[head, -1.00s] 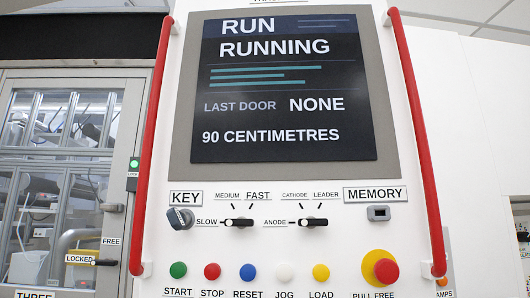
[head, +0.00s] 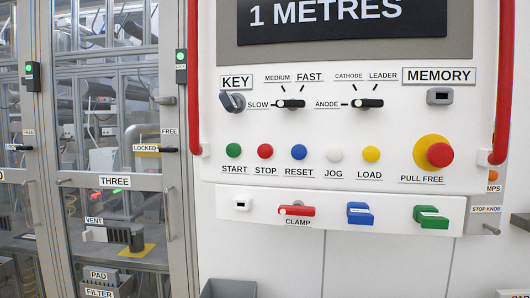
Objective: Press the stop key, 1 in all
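The stop key is a round red button (head: 265,151) above the label STOP on the white control panel. It sits between the green start button (head: 234,150) and the blue reset button (head: 299,152). The panel screen (head: 340,20) shows only its lower part, reading "1 METRES". Neither of my grippers shows in the head view. Nothing covers the stop button.
A large red knob on yellow (head: 439,154), labelled PULL FREE, is at the right. Red vertical rails (head: 194,80) flank the panel. Below are a red clamp handle (head: 297,210), blue (head: 360,213) and green (head: 431,217) handles. Glazed doors (head: 110,230) stand left.

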